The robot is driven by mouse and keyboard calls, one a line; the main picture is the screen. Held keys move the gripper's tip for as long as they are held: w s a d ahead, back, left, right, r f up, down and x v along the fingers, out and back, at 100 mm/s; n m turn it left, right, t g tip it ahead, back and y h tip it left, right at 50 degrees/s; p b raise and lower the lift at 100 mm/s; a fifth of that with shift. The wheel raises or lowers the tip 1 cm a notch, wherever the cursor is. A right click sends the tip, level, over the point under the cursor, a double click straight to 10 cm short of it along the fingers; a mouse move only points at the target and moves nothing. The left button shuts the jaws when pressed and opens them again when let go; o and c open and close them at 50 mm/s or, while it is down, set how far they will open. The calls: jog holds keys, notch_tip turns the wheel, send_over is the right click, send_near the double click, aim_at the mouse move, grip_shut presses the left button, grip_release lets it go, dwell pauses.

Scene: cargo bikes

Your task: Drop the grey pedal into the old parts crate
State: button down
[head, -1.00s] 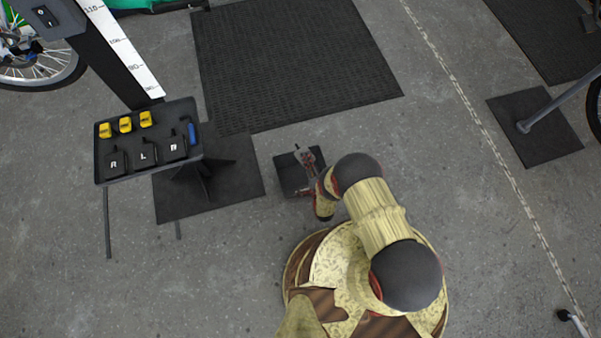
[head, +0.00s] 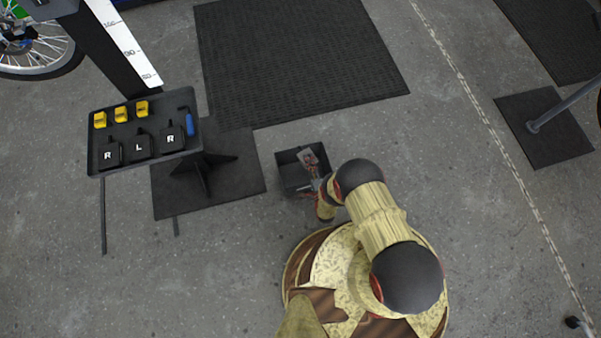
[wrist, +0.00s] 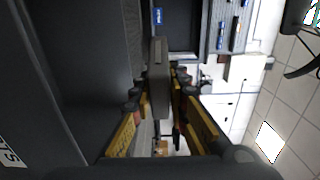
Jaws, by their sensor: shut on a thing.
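The grey pedal (wrist: 158,78) is a flat grey block between the fingers of my gripper (wrist: 162,100) in the wrist view. My gripper (head: 313,174) is shut on it. In the head view the pedal (head: 307,157) shows as a small grey patch over the old parts crate (head: 284,172), a small dark open box on the floor just in front of my base. My arm hides the crate's right side. Whether the pedal is below the rim is not clear. A large dark surface with partial white lettering fills the left of the wrist view.
A black tray (head: 96,158) on a stand at the left holds yellow pieces (head: 121,114), black blocks marked R and L (head: 140,145) and a blue-handled tool (head: 189,124). A black mat (head: 300,60) lies behind. The floor right of the crate is mostly clear.

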jog(key=shift+r, duration=0.1)
jog(key=c, duration=1.7)
grip_release()
jog(key=shift+o, duration=0.2)
jog(key=shift+r, duration=4.95)
